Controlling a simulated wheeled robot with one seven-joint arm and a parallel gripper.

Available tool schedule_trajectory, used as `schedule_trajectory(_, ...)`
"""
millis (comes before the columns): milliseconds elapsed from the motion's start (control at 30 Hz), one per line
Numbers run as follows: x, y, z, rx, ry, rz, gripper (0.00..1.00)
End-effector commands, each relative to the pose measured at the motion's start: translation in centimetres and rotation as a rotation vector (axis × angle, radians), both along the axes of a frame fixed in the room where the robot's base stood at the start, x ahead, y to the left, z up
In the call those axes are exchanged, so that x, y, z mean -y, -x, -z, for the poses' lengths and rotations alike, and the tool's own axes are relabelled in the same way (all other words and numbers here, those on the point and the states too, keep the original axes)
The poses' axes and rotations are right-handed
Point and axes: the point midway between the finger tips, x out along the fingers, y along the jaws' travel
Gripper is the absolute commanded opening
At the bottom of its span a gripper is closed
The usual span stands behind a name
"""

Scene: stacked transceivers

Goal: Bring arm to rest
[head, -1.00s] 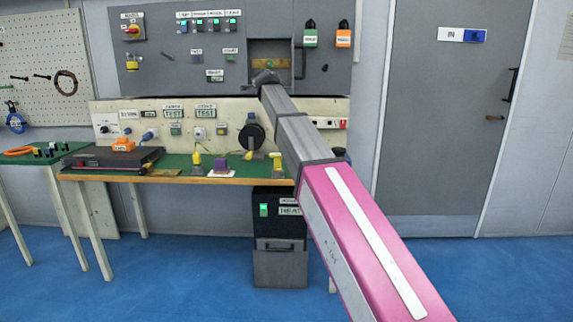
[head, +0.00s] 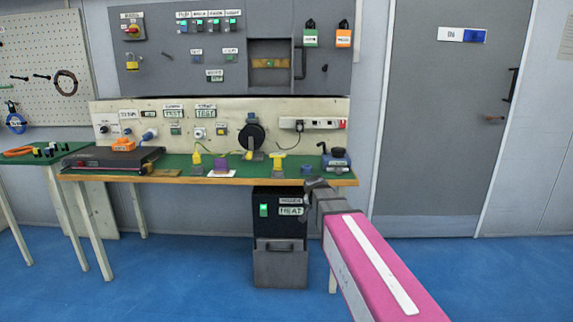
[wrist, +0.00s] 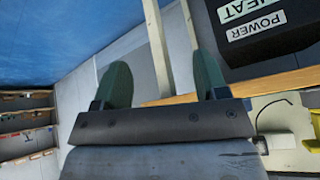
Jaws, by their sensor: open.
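My arm is the pink and grey one at the lower right of the head view, folded back and low. Its end is in front of the bench's right front corner, beside the black HEAT box (head: 279,232). In the wrist view my gripper (wrist: 163,85) shows two green fingers set wide apart with nothing between them. The wrist view is tilted, with the box's POWER label at the upper right. In the head view the fingertips are too small to make out.
The green-topped bench (head: 235,170) holds a laptop-like device (head: 112,158), yellow and purple parts, and a blue-grey device (head: 337,160) at its right end. A grey panel (head: 220,60) with an open recess hangs above. A grey door (head: 435,120) stands right. Blue floor (head: 190,275) is clear.

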Motion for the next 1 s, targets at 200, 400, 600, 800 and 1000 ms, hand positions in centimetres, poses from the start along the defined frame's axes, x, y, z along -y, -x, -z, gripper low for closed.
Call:
schedule_trajectory(200,3.4,10.0,8.3,-0.255,0.027,-0.170,0.67)
schedule_trajectory(400,5.1,18.2,13.4,-0.444,0.003,-0.342,0.67)
schedule_trajectory(600,5.7,22.9,15.8,-0.543,-0.032,-0.456,0.67)
schedule_trajectory(800,5.8,23.8,16.3,-0.563,-0.040,-0.486,0.67)
schedule_trajectory(1000,5.8,23.7,16.3,-0.562,-0.039,-0.484,0.67)
